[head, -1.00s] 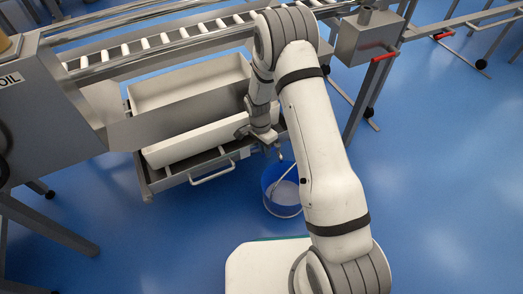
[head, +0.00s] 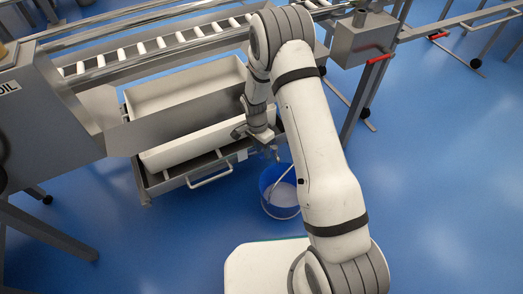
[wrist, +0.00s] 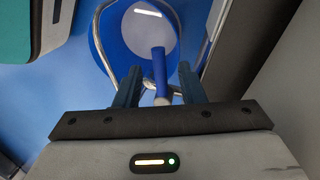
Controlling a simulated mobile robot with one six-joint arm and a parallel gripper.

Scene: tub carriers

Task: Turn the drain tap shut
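The drain tap's blue lever (wrist: 159,72) shows in the wrist view, with a pale metal part at its near end. It lies between the two fingers of my gripper (wrist: 158,85), with a visible gap on both sides. My gripper is open. In the head view my gripper (head: 270,147) points down at the front right corner of the grey drip tray (head: 170,183). The tap is small there and mostly hidden by my gripper. A blue bucket (head: 271,206) stands on the floor below, and its rim (wrist: 97,38) also shows in the wrist view, beyond the fingers.
A tray handle (head: 210,180) sticks out at the front. A grey box with a red lever (head: 380,57) stands at the right.

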